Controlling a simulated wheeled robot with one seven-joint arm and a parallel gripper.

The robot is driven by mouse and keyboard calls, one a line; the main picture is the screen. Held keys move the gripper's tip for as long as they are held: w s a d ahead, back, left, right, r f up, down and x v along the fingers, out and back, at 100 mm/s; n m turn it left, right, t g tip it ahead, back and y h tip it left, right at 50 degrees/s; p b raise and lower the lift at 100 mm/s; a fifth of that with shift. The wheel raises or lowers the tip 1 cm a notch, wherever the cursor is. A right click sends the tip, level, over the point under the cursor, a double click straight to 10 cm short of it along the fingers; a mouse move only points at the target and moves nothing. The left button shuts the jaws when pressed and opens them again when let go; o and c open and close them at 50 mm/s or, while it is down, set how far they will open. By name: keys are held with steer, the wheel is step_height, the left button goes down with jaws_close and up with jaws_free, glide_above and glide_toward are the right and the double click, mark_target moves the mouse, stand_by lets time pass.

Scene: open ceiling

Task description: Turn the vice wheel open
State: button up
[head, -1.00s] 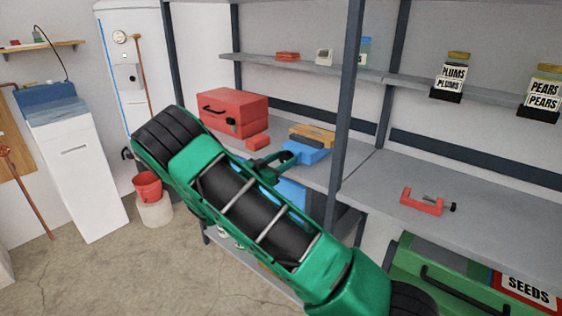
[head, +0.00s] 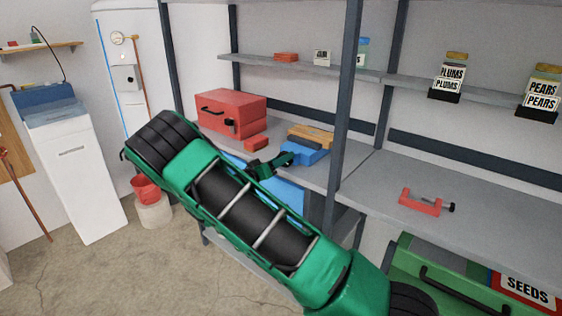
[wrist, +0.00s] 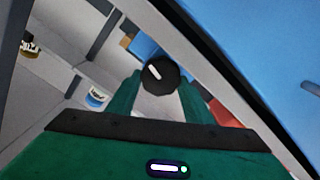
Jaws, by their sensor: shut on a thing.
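The vice is a blue body (head: 307,154) with a wood-coloured top, standing on the workbench shelf in the head view. In the wrist view, part of its blue body (wrist: 146,46) shows behind the wheel. The vice wheel (wrist: 161,75) is a round black disc with a pale bar across its face, between my fingertips. My gripper (head: 279,163) is at the front of the vice, shut on the wheel. It also shows in the wrist view (wrist: 160,90), one green finger on each side of the wheel. My arm hides part of the bench in the head view.
A red toolbox (head: 231,112) and a small red block (head: 256,143) stand left of the vice. A grey upright post (head: 346,90) stands close on its right. A red clamp (head: 421,202) lies on the right bench. A large blue surface (wrist: 265,55) fills the wrist view's upper right.

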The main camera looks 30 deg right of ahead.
steer(key=shift+w+a+f+n, duration=0.2)
steer(key=shift+w+a+n, duration=0.15)
steer(key=shift+n, duration=0.25)
steer(key=shift+a+f, duration=0.1)
steer(key=o, duration=1)
steer(key=shift+s, duration=0.1)
steer(key=shift+s+d, duration=0.15)
steer(key=shift+d, duration=0.05)
